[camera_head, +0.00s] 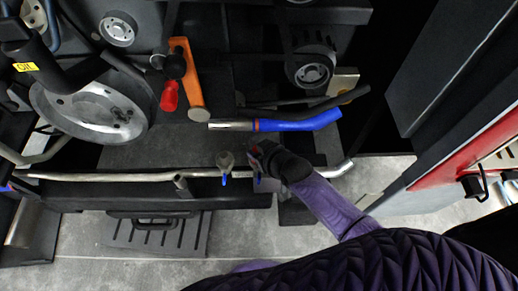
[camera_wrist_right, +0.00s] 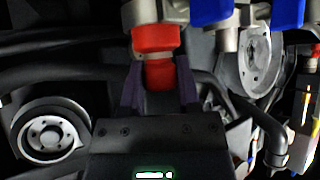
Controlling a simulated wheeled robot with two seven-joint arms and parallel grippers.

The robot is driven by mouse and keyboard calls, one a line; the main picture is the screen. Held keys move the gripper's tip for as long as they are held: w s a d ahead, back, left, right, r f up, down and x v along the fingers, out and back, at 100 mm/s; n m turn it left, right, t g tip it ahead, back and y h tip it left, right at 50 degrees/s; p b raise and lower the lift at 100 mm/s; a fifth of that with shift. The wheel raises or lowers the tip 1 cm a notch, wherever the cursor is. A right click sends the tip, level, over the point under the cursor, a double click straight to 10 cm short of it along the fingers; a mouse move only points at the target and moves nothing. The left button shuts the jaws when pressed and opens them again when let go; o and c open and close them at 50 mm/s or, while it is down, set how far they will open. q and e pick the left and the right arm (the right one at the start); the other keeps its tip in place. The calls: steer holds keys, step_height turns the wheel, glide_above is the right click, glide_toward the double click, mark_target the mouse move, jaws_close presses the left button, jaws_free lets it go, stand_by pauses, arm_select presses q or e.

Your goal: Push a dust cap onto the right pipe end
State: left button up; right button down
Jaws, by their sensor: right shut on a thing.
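A red dust cap (camera_wrist_right: 154,40) sits between the fingers of my right gripper (camera_wrist_right: 160,85) in the right wrist view. It has a wide band at the top and a narrower red part below. My right gripper (camera_head: 262,155) is shut on it. A grey metal pipe end (camera_wrist_right: 156,12) meets the cap's wide band in that view; how far the cap is over it I cannot tell. In the head view the right pipe end is mostly hidden by my gripper, with a small blue lever (camera_head: 258,179) below. The left pipe end (camera_head: 225,160) stands beside it. My left gripper is out of view.
A long metal pipe (camera_head: 100,177) runs along the front edge. A blue hose (camera_head: 300,122) lies behind my right gripper. An orange bar (camera_head: 187,75) and a red handle (camera_head: 169,96) are to the left. A red panel (camera_head: 470,150) stands at the right.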

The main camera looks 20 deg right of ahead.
steer(key=shift+f+b, duration=0.4)
steer(key=shift+f, duration=0.15)
jaws_free()
stand_by(0.4)
steer(key=shift+s+r, duration=0.1)
steer(key=shift+r, duration=0.1)
steer(key=p+v, duration=0.7)
steer(key=p, duration=0.1)
steer(key=shift+s, duration=0.3)
steer(key=shift+d+r, duration=0.1)
